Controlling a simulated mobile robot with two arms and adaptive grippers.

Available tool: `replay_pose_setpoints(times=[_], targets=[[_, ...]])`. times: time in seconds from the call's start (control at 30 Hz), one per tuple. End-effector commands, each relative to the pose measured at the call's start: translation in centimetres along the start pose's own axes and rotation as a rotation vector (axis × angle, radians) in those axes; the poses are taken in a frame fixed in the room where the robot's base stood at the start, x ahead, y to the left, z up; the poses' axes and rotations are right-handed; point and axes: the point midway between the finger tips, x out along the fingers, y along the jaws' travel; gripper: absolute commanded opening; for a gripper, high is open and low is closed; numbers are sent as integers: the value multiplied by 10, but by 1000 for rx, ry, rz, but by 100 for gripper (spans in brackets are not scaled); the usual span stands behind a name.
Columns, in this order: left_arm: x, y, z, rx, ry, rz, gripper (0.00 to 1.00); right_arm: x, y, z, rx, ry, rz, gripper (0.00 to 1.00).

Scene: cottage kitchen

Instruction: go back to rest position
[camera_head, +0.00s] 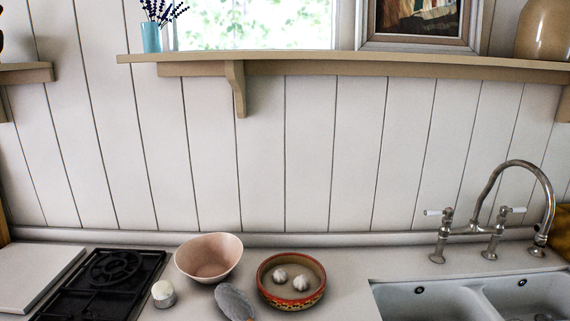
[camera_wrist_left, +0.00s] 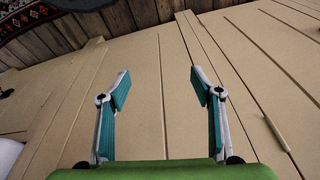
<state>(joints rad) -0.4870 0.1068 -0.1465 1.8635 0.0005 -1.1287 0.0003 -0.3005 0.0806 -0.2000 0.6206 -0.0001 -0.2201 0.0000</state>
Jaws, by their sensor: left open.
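My left gripper (camera_wrist_left: 160,90) shows in the left wrist view with its two teal-padded fingers spread wide apart. It is open, with nothing between the fingers. Beige wooden panels fill the view behind it, and the fingers touch nothing that I can see. In the head view neither of my grippers shows.
The head view shows a counter with a pink bowl (camera_head: 209,257), a patterned dish (camera_head: 266,293) holding two garlic-like bulbs, a grey oval object (camera_head: 234,302) and a small white-topped jar (camera_head: 163,293). A black hob (camera_head: 108,283) is left, a double sink (camera_head: 440,299) with tap right.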

Motion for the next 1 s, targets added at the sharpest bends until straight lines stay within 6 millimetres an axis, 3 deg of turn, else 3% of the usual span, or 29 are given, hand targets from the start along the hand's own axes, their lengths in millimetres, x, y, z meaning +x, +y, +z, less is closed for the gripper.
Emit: replay_pose_setpoints(times=[0.03, 0.2, 0.4, 0.5, 0.6, 0.73, 0.87, 1.0], targets=[[35, 2, 17, 2, -19, 2, 59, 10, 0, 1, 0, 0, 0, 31], [119, 5, 68, 9, -54, 6, 59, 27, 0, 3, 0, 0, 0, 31], [196, 9, 146, 19, -95, 11, 59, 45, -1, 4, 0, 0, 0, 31], [224, 10, 186, 23, -114, 12, 59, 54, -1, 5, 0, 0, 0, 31], [242, 10, 222, 28, -129, 13, 59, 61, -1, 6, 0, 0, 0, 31], [254, 10, 254, 32, -141, 14, 59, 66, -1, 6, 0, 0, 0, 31], [257, 10, 267, 34, -145, 14, 59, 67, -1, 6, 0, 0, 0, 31], [257, 10, 268, 34, -145, 14, 59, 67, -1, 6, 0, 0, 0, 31]])
